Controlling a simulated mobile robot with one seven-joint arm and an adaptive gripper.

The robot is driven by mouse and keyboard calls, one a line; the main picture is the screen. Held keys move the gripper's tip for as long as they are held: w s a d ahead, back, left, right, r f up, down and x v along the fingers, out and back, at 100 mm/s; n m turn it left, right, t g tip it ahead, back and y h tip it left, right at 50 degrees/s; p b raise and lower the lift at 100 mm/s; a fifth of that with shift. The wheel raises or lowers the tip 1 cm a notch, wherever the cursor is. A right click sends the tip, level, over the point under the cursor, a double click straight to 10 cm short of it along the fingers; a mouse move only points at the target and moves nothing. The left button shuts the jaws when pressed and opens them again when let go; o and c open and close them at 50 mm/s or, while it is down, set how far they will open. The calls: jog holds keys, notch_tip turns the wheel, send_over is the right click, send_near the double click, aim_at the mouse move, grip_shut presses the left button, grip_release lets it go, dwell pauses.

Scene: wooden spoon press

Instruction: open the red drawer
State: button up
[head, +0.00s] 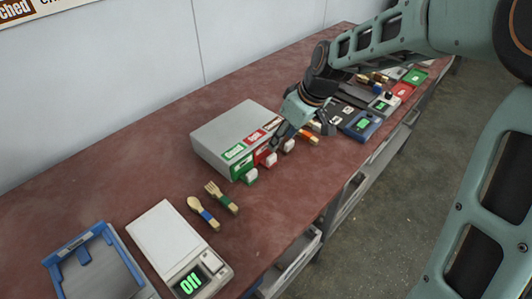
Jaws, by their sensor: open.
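A grey box unit (222,137) stands on the red-brown bench with several labelled fronts along its near side. The red drawer (262,156) is in the middle, with a pale handle (270,160) sticking out. The green drawer (239,169) is to its left, with its own pale handle (250,177). My gripper (282,138) is open and points down at the unit's front, just above and right of the red drawer's handle. It covers part of the right-hand drawer. I cannot tell whether its fingers touch anything.
A wooden spoon (203,214) and fork (222,199) lie in front of the unit. A white scale (168,241) and a blue tray (62,262) stand at the near left. Blue and dark devices (361,125) crowd the bench to the right. My arm reaches in from the upper right.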

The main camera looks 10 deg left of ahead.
aim_at(271, 156)
jog(key=b+x, duration=0.1)
jog(key=x, duration=0.9)
jog(key=shift+f, duration=0.25)
jog(key=shift+d, duration=0.1)
grip_shut()
